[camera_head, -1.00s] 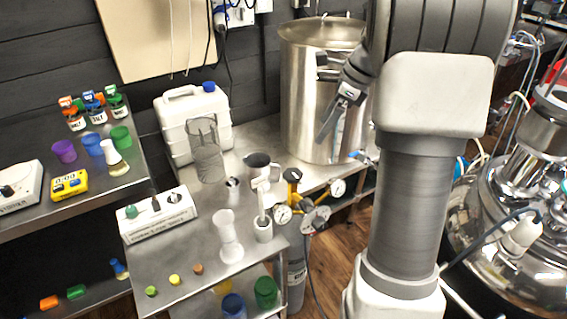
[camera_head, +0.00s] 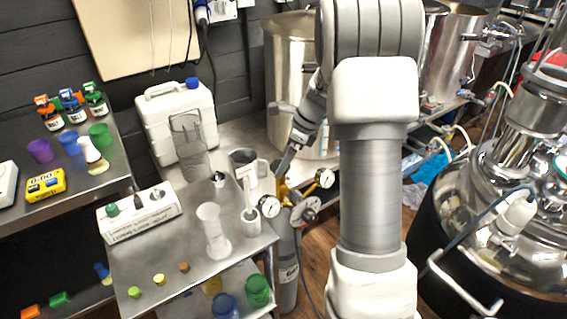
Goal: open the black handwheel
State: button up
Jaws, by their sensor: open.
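A grey gas cylinder (camera_head: 287,262) stands upright beside the steel bench. At its top is a yellow valve body (camera_head: 283,192) with two white-faced gauges, one at the right (camera_head: 325,178) and one at the left (camera_head: 269,206). A dark grey round piece (camera_head: 307,211) sits at the right of this fitting; I cannot tell whether it is the black handwheel. My gripper (camera_head: 283,163) is open and empty, pointing down and left. In the picture it is just above the yellow valve; contact is not clear. The fingertips are small and partly lost against the fitting.
A large steel pot (camera_head: 285,80) stands behind my gripper. A white jerrycan (camera_head: 178,115) is farther back. A shiny vessel (camera_head: 500,230) fills the right side.

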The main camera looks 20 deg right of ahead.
jog(key=shift+a+f, duration=0.1)
jog(key=shift+f, duration=0.1)
jog(key=c, duration=1.4)
jog(key=shift+o, duration=0.2)
